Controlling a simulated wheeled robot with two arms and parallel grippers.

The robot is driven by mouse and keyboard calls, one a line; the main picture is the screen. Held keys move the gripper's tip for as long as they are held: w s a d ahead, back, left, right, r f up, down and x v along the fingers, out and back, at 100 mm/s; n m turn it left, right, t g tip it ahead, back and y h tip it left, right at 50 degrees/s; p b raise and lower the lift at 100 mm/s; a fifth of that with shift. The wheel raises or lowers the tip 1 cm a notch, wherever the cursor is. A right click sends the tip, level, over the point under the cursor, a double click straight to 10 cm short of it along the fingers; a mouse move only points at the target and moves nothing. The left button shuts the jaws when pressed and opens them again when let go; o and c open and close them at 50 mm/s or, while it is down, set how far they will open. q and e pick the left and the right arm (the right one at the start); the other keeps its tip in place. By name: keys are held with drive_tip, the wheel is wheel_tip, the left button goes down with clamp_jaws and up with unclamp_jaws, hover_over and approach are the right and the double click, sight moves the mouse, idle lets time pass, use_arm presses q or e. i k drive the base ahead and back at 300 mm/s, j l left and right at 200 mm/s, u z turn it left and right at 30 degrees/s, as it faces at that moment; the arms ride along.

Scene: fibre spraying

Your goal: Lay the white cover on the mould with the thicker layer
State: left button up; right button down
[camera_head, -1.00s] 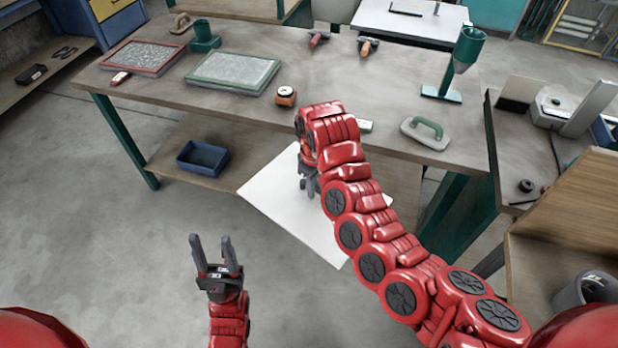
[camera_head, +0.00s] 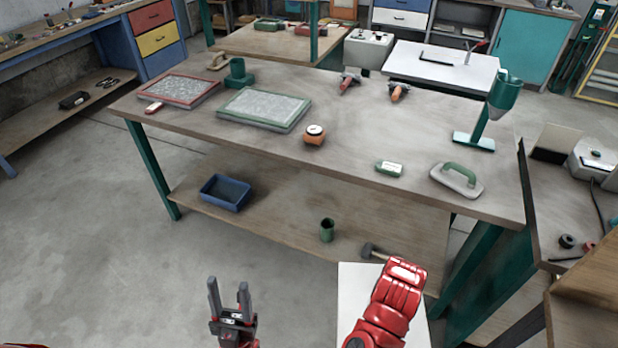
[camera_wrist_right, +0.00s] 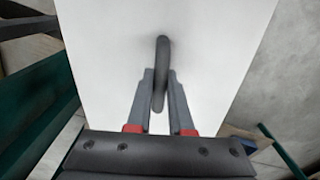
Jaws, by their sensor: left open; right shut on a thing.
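The white cover (camera_head: 352,284) hangs low in front of the table, partly hidden by my right arm. In the right wrist view the cover (camera_wrist_right: 100,50) is a flat white panel with a dark handle (camera_wrist_right: 162,50). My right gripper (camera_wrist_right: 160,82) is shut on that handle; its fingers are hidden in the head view. My left gripper (camera_head: 229,288) is open and empty, over the floor left of the cover. Two moulds with grey speckled fill lie on the table: one red-framed (camera_head: 205,98), one green-framed (camera_head: 261,127). I cannot tell which layer is thicker.
A blue bin (camera_head: 225,192) and green cup (camera_head: 327,230) sit on the lower shelf.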

sight(264, 104)
drive_tip(key=i+j, duration=0.1)
drive_tip(key=j, duration=0.45)
drive_tip(key=i+j, duration=0.1)
drive_tip(key=j, duration=0.5)
drive_tip(key=i+j, duration=0.15)
drive_tip(key=j, duration=0.4)
drive_tip(key=i+j, duration=0.1)
drive_tip(key=j, duration=0.45)
drive_tip(key=z, duration=0.05)
